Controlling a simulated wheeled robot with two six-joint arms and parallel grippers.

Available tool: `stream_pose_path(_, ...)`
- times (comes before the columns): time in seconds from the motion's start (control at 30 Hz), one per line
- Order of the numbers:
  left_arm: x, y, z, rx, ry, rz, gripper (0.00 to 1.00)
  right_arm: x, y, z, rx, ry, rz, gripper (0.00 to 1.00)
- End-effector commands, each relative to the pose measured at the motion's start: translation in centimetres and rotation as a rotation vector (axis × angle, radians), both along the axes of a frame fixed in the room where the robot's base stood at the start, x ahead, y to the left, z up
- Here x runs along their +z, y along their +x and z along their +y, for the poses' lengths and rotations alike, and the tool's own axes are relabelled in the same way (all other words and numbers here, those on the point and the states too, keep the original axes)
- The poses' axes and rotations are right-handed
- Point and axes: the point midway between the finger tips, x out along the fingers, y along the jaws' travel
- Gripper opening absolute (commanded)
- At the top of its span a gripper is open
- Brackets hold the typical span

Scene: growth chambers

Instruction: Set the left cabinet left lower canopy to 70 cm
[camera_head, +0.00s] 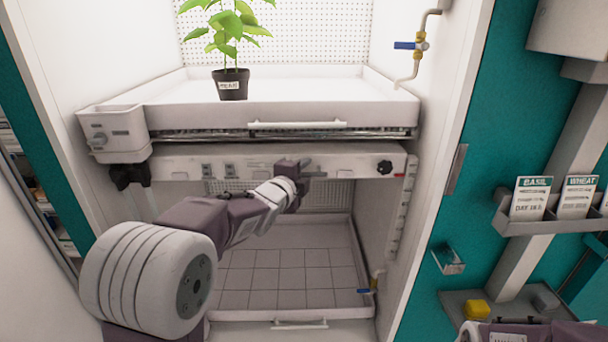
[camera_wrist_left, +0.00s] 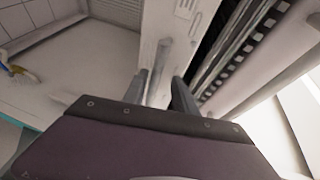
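The lower canopy (camera_head: 180,165) is a wide pale bar in the cabinet, just under the upper tray. My left gripper (camera_head: 303,166) is at the middle of the canopy's front. In the left wrist view, its fingers (camera_wrist_left: 160,90) stand apart on either side of a narrow pale bar of the canopy front; I cannot tell contact. My right gripper is out of view.
A potted plant (camera_head: 233,84) stands on the upper tray (camera_head: 300,112). Card holders (camera_head: 545,228) hang on the right wall.

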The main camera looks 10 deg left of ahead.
Motion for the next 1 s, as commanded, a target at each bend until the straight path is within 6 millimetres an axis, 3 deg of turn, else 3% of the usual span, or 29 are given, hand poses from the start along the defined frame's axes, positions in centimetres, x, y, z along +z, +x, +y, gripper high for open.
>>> stream_pose_path(0.27, -0.2, -0.5, 0.1, 0.001, 0.001, 0.006, 0.33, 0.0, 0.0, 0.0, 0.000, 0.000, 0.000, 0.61)
stream_pose_path(0.7, 1.4, -7.7, 1.0, 0.002, 0.000, 0.001, 0.33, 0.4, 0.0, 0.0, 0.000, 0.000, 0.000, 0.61)
stream_pose_path(1.0, 1.4, -8.9, 1.1, 0.000, 0.000, 0.003, 0.33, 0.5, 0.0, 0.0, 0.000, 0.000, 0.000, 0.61)
